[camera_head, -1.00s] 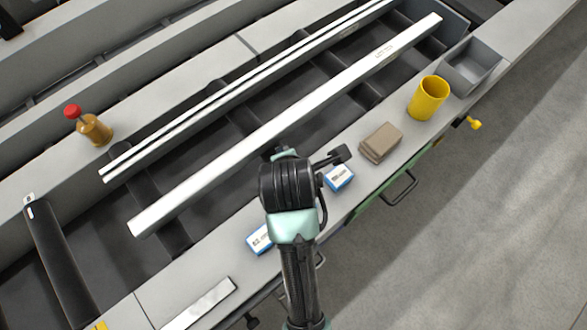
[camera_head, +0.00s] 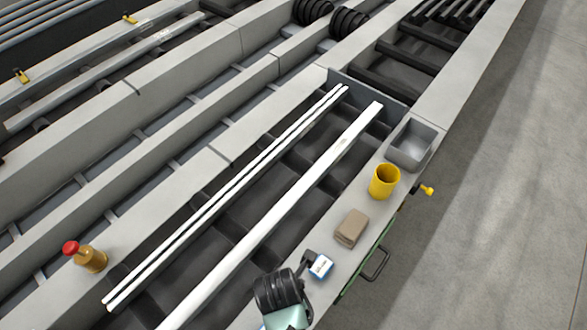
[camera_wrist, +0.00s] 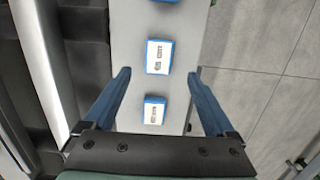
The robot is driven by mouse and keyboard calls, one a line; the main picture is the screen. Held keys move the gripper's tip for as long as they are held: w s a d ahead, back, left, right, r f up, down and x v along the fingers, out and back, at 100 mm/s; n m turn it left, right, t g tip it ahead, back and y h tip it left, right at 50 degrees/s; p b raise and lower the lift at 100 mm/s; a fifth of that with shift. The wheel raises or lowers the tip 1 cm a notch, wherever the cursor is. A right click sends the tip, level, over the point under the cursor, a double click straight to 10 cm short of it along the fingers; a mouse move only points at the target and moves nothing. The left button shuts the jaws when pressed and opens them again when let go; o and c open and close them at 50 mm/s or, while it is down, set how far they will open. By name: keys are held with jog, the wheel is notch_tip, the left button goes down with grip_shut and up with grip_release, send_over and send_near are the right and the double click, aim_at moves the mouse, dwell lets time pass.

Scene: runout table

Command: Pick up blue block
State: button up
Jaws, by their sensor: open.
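Blue blocks with white printed labels lie on the grey ledge. In the wrist view, one blue block (camera_wrist: 158,57) lies ahead, between and slightly beyond the fingertips. A second blue block (camera_wrist: 154,110) lies nearer the palm, between the fingers in the picture. A third (camera_wrist: 165,1) is cut off at the top edge. My gripper (camera_wrist: 160,78) is open and empty, with its fingers apart on either side of the blocks. The head view shows one blue block (camera_head: 320,267) beside my dark wrist; my fingertips are not clear there.
A brown block (camera_head: 351,228), a yellow cup (camera_head: 384,182) and a grey bin (camera_head: 411,145) stand farther along the ledge. Long white bars (camera_head: 280,213) lie in the dark trough beside it.

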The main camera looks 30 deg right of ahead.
jog(key=shift+w+d+f, duration=0.1)
jog(key=shift+d+f, duration=0.05)
jog(key=shift+f, duration=0.9)
jog(key=shift+w+d+f, duration=0.1)
jog(key=shift+d+f, duration=0.1)
jog(key=shift+f, duration=0.9)
jog(key=shift+w+d+f, duration=0.1)
jog(key=shift+d+f, duration=0.05)
jog(key=shift+f, duration=0.9)
grip_shut()
jog(key=shift+r, duration=0.1)
